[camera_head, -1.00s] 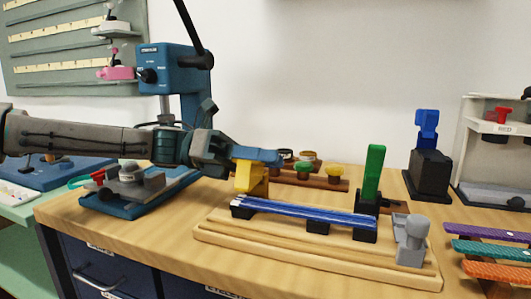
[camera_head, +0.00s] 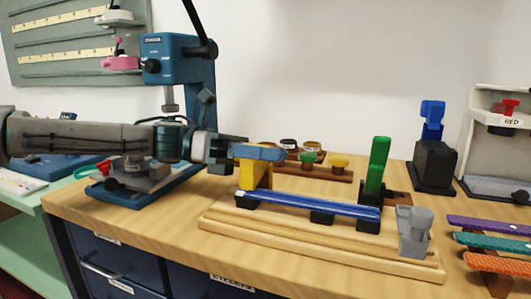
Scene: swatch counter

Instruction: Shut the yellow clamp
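The yellow clamp (camera_head: 254,176) stands at the left end of the wooden fixture, over a black base and the end of the blue strips (camera_head: 310,205). Its upper part is partly hidden by my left gripper (camera_head: 262,152), whose blue-tipped fingers lie across the top of the clamp from the left. They appear to touch it, but whether they are open or shut on it is unclear. The green clamp (camera_head: 378,163) at the right end of the strips stands upright. My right gripper is not in view.
The wooden fixture board (camera_head: 290,245) lies on the counter with a grey block (camera_head: 413,231) at its right end. Behind it is a rack of coloured knobs (camera_head: 338,162). A blue press (camera_head: 178,66) stands behind my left arm. Coloured strips (camera_head: 490,242) lie at the right.

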